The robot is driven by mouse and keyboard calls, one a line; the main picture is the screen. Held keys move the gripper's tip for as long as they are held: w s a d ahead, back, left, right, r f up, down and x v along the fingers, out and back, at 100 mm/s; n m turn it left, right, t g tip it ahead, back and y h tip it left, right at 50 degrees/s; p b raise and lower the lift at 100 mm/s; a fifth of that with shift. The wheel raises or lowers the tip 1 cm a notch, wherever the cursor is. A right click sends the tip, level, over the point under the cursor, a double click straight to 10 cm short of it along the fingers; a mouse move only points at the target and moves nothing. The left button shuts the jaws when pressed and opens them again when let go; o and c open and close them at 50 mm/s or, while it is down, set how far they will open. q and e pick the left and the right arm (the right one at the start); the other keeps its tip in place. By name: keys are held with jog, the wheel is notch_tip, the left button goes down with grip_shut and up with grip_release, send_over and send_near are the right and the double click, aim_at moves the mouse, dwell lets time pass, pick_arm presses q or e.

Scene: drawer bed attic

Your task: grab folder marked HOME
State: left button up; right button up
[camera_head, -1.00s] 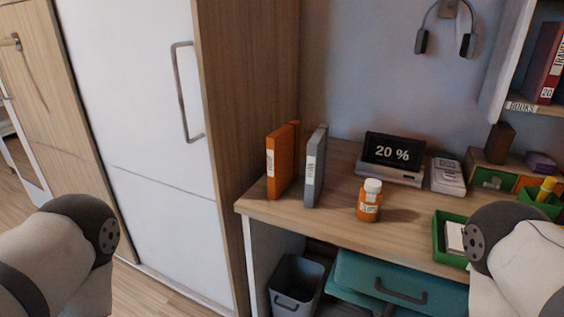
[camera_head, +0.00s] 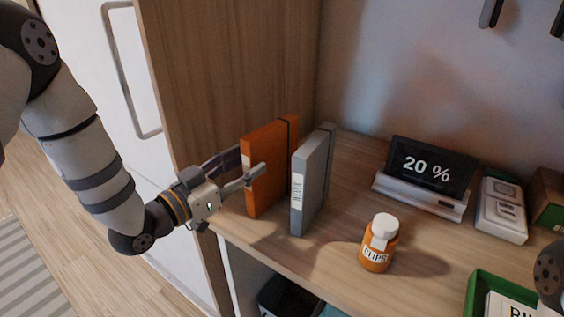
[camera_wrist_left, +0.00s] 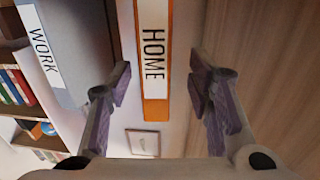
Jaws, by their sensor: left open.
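The orange folder (camera_head: 266,172) stands upright at the left end of the desk. In the left wrist view its spine carries a white label reading HOME (camera_wrist_left: 154,52). My left gripper (camera_head: 244,166) is open at the spine, with one finger on each side of it. In the left wrist view the spine lies between the open fingers (camera_wrist_left: 160,85), with gaps to both. The grey folder (camera_head: 312,182) stands just right of the orange one; its label reads WORK in the left wrist view (camera_wrist_left: 40,50). My right gripper is not in view.
A tall wooden cabinet side (camera_head: 230,70) rises close to the left of the folders. An orange clips bottle (camera_head: 378,246), a 20 % display (camera_head: 427,172), a white device (camera_head: 502,209) and a green tray (camera_head: 482,290) sit to the right. The desk front (camera_head: 290,255) is bare.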

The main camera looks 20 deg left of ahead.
aim_at(272, 155)
pick_arm(q)
jog(key=x, duration=0.2)
jog(key=f+x, duration=0.1)
jog(key=x, duration=0.5)
jog(key=shift+d+f+b, duration=0.3)
jog(key=shift+b, duration=0.1)
grip_shut()
